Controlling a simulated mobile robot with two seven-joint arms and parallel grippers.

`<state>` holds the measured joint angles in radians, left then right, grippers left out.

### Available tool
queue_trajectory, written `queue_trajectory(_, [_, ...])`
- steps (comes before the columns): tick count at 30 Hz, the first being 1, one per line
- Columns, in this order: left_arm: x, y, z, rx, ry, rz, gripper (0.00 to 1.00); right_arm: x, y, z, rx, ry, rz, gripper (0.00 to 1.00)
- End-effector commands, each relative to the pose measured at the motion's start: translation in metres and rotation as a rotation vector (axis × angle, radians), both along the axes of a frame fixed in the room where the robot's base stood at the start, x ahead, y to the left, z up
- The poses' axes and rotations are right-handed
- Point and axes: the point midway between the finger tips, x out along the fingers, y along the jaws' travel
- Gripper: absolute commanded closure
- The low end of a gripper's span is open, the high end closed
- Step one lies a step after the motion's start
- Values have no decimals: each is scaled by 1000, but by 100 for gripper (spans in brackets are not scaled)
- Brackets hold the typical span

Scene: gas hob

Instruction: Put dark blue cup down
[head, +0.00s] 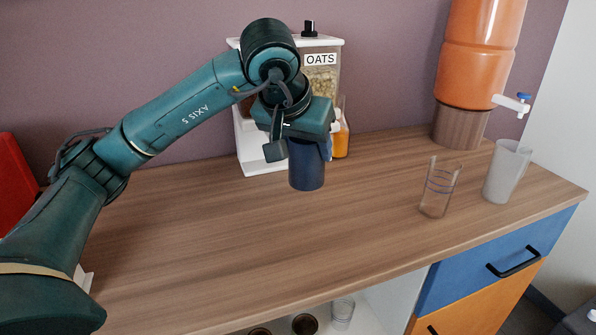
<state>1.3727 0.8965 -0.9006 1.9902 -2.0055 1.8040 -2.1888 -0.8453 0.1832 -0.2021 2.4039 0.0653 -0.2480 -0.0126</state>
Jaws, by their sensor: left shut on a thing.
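The dark blue cup (307,170) is upright below my left gripper (303,140), in front of the oats dispenser. My left gripper is shut on the cup near its rim, and the arm hides part of the rim and the fingers. The wooden counter (230,240) lies beneath it. I cannot tell whether the cup's base touches the counter or is held a little above it. My right gripper is not in view.
The white oats dispenser (250,158) stands behind the cup, with an orange bottle (341,140) beside it. A clear glass (438,190), a grey cup (506,172) and an orange water dispenser (480,60) stand at the right. The front middle of the counter is clear.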

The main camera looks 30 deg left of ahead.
Motion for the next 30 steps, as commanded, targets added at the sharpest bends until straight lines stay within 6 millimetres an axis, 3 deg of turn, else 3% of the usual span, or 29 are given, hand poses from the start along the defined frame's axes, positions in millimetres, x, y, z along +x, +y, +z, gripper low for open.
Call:
queue_trajectory(3, [15, 19, 0, -2, 0, 6, 70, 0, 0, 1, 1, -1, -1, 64])
queue_trajectory(6, [15, 17, -18, 0, 2, -2, 70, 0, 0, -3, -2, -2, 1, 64])
queue_trajectory(14, [15, 17, -37, 0, 0, -1, 70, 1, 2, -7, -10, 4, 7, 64])
queue_trajectory(20, [14, 17, -67, 0, 3, -1, 70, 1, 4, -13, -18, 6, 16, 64])
queue_trajectory(30, [20, 23, -70, -1, -2, -1, 70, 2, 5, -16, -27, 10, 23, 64])
